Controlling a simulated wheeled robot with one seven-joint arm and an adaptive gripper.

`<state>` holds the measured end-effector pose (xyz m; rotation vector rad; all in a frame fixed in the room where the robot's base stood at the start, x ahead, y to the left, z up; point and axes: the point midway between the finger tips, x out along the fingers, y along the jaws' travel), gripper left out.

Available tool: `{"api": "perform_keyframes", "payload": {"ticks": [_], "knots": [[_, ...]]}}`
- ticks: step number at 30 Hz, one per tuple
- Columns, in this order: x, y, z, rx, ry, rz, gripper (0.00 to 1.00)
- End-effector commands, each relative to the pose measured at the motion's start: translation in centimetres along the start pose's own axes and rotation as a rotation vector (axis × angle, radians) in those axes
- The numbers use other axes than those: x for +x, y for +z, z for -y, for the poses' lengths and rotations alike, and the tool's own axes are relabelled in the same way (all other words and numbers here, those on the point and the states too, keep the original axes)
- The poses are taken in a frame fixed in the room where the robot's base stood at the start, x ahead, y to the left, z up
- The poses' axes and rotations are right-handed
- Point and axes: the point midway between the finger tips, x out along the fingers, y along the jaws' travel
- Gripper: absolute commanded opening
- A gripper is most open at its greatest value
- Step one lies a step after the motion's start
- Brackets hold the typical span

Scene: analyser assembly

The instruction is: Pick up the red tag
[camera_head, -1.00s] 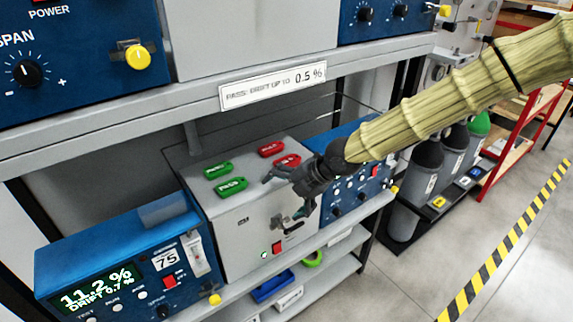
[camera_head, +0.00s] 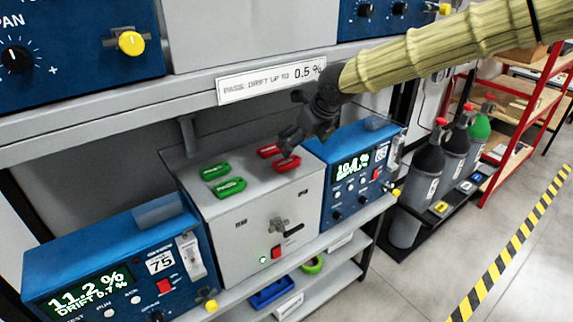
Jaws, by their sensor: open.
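Two red tags lie on the top of the grey box: a farther one (camera_head: 269,151) and a nearer one (camera_head: 287,165). My gripper (camera_head: 287,149) is open, pointing down over the box top beside both tags. Its fingers overlap the upper edge of the nearer red tag in the picture. I cannot tell whether they touch it. Nothing shows held in the fingers.
Two green tags (camera_head: 215,172) (camera_head: 230,187) lie left of the red ones. The grey box (camera_head: 250,215) stands between two blue analysers (camera_head: 120,265) (camera_head: 355,165). A shelf edge (camera_head: 190,98) with a label (camera_head: 270,80) runs above. Gas cylinders (camera_head: 425,165) stand at right.

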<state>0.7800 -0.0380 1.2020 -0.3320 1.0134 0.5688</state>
Motion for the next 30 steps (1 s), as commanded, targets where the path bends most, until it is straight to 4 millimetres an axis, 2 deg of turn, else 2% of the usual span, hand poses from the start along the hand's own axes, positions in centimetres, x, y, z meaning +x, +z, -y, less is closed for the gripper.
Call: {"api": "perform_keyframes", "payload": {"ticks": [7,16,25,30], "knots": [[3.3,0.1,-0.1,0.000,0.001,-0.001,1.00],[5.0,0.2,-0.2,0.000,0.001,0.000,1.00],[8.6,0.4,-0.5,0.001,0.002,-0.001,1.00],[9.4,0.4,-0.5,0.003,0.002,0.001,1.00]]}}
